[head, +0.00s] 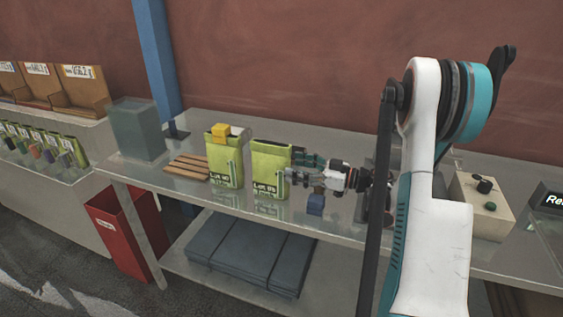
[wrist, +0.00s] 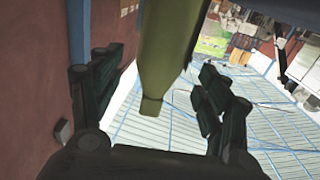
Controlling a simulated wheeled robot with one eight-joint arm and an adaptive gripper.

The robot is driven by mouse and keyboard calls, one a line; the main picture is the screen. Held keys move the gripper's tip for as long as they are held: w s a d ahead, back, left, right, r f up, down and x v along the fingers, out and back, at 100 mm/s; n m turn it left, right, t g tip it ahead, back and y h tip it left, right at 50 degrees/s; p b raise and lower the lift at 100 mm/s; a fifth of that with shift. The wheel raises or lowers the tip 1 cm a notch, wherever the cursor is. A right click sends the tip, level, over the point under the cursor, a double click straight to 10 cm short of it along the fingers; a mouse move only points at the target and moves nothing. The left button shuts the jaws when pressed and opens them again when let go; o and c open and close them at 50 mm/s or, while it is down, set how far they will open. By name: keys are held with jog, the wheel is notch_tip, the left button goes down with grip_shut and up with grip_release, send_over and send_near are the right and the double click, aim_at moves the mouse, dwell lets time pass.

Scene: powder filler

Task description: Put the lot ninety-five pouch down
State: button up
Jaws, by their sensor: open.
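The lot 95 pouch (head: 270,168) is a yellow-green pouch standing upright on the grey table. Its label faces the front. My gripper (head: 297,166) is level with the pouch, at its right side. In the wrist view the pouch (wrist: 165,50) shows edge-on between the two fingers of my gripper (wrist: 158,70). The fingers are open, with a gap to the pouch on each side. The pouch's far side is hidden.
A similar pouch labelled lot 40 (head: 225,165) stands just left, with a yellow block (head: 221,132) at its top. A wooden slatted rack (head: 187,167) and a grey translucent bin (head: 138,130) are further left. A small blue block (head: 316,203) sits below my gripper.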

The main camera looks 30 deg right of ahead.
jog(key=shift+v, duration=1.7)
